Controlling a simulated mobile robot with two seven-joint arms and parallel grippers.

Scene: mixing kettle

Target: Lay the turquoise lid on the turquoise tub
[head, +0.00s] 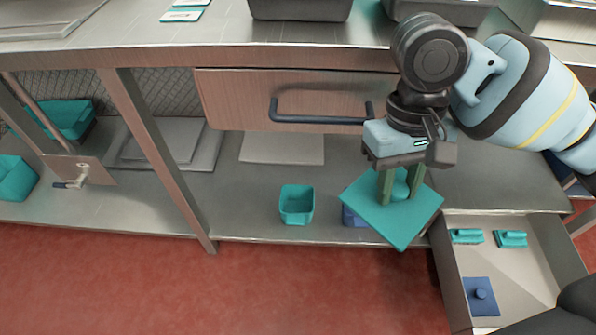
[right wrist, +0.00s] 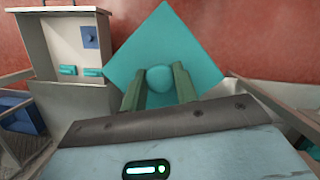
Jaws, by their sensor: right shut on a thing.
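The turquoise lid (head: 392,222) is a flat square plate with a round knob. My right gripper (head: 400,188) is shut on its knob and holds it out over the front part of the lower shelf. The lid also shows in the right wrist view (right wrist: 165,42), with the two green fingers (right wrist: 159,85) on either side of the knob. The turquoise tub (head: 297,204) stands open and upright on the lower shelf, to the left of the lid and apart from it. My left gripper is not in view.
A blue tub (head: 352,217) is partly hidden behind the lid. An open drawer (head: 520,262) at the right holds a blue lid (head: 481,297) and two small turquoise pieces. A closed drawer with a dark handle (head: 320,119) is above the shelf. A table leg (head: 160,160) stands left.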

